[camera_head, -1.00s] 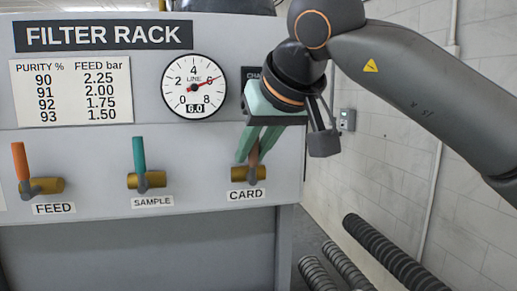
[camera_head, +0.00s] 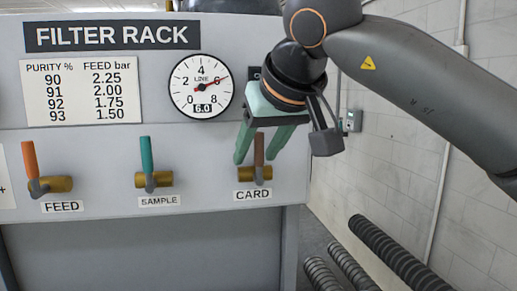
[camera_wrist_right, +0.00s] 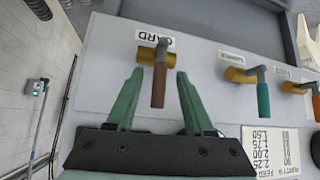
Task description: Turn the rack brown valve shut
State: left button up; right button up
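The brown valve handle (camera_head: 259,149) stands upright on its brass body (camera_head: 262,174) above the CARD label on the filter rack. In the right wrist view the brown handle (camera_wrist_right: 158,86) shows between my fingers. My right gripper (camera_head: 256,158) is open, one green finger on each side of the handle. In the wrist view there is a visible gap between the handle and each finger of the right gripper (camera_wrist_right: 159,77). My left gripper is not in view.
An orange FEED handle (camera_head: 30,160) and a teal SAMPLE handle (camera_head: 147,155) stand upright to the left. The line gauge (camera_head: 201,86) above reads 6.0. Black ribbed hoses (camera_head: 390,248) lie at lower right beside the wall.

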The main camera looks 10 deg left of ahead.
jog(key=v, duration=1.2)
jog(key=shift+r, duration=0.2)
jog(key=shift+s+d, duration=0.1)
jog(key=shift+s, duration=0.05)
